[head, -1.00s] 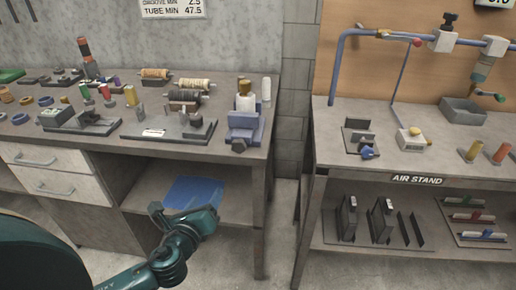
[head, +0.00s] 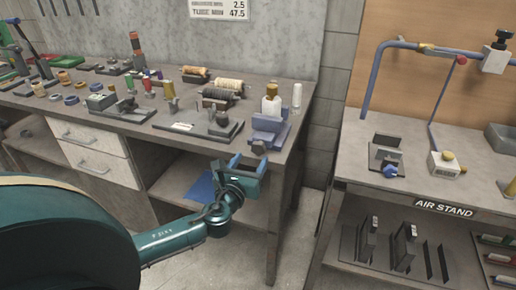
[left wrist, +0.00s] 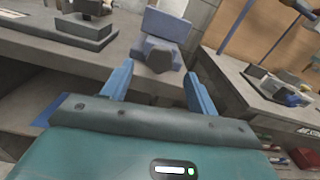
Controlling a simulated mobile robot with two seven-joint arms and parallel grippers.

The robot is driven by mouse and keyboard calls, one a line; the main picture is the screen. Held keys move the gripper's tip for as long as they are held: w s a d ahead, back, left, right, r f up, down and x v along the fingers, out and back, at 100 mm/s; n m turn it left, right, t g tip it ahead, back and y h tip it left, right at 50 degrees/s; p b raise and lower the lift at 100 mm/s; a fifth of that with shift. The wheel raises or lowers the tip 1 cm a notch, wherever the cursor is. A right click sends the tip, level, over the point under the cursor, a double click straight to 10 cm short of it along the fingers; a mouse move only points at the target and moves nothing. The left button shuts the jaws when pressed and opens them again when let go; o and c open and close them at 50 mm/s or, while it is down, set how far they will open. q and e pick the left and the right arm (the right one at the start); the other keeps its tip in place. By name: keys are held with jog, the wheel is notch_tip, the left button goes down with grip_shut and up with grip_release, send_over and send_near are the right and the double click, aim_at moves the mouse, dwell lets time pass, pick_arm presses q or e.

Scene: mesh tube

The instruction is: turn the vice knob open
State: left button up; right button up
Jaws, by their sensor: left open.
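The blue vice (head: 268,128) stands at the right end of the left bench, near its front edge. Its dark faceted knob (head: 258,147) faces forward. My left gripper (head: 249,162) is open and empty, just in front of and below the knob. In the left wrist view the vice (left wrist: 166,26) is straight ahead. Its knob (left wrist: 160,62) appears between the two blue fingers of my left gripper (left wrist: 158,74), apparently beyond the tips; I see no clear contact. My right gripper is not in view.
A white bottle with a gold cap (head: 271,103) stands at the vice, beside a white cylinder (head: 297,95). A fixture plate (head: 190,127) lies left of it. The air stand (head: 345,165) is on the right, across a floor gap. A blue sheet (head: 201,188) lies on the lower shelf.

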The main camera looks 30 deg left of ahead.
aim_at(257, 150)
pick_arm(q)
jog(key=x, duration=0.6)
jog(key=shift+w, duration=0.2)
jog(key=c, duration=1)
jog(key=shift+n, duration=0.4)
